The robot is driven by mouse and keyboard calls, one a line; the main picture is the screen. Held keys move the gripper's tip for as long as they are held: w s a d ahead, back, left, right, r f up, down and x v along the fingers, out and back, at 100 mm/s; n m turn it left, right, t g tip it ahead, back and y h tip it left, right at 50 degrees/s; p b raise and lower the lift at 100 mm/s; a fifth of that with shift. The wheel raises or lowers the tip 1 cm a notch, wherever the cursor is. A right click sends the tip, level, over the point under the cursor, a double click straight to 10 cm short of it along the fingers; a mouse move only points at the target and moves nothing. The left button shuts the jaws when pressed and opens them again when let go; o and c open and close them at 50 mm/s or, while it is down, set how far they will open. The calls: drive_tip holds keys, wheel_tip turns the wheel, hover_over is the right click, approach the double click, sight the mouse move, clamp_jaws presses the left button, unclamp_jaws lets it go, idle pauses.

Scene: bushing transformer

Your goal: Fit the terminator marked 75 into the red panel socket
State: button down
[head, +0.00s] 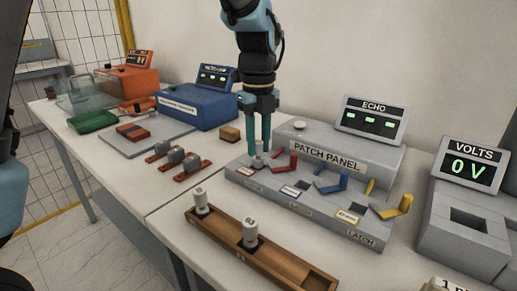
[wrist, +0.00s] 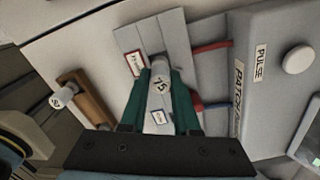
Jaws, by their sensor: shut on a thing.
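My gripper (head: 260,150) points straight down over the left end of the grey patch panel (head: 335,222), shut on a pale terminator (head: 257,163). In the wrist view the terminator's round top reads 75 (wrist: 160,82), between the green fingers (wrist: 160,105). It stands about upright at the panel's red-labelled end, near the red lever (head: 285,164). The red-edged label (wrist: 133,63) lies beside it in the wrist view. The red socket is hidden under the terminator and fingers, so I cannot tell whether it is inside or just above.
A wooden rack (head: 292,272) in front holds two other white terminators (head: 200,203) (head: 250,236). Blue (head: 330,184) and yellow (head: 396,207) levers stand to the right on the panel. The ECHO display (head: 372,120) shows dashes; the VOLTS display (head: 471,166) reads 0 V.

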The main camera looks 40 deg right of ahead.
sight(258, 142)
drive_tip(key=shift+f, duration=1.05)
drive_tip(key=shift+f, duration=0.1)
drive_tip(key=c, duration=0.6)
unclamp_jaws()
drive_tip(key=shift+c, duration=0.2)
wheel_tip(258, 142, up, 12)
drive_tip(key=shift+r+b, duration=0.15)
drive_tip(key=shift+b, duration=0.3)
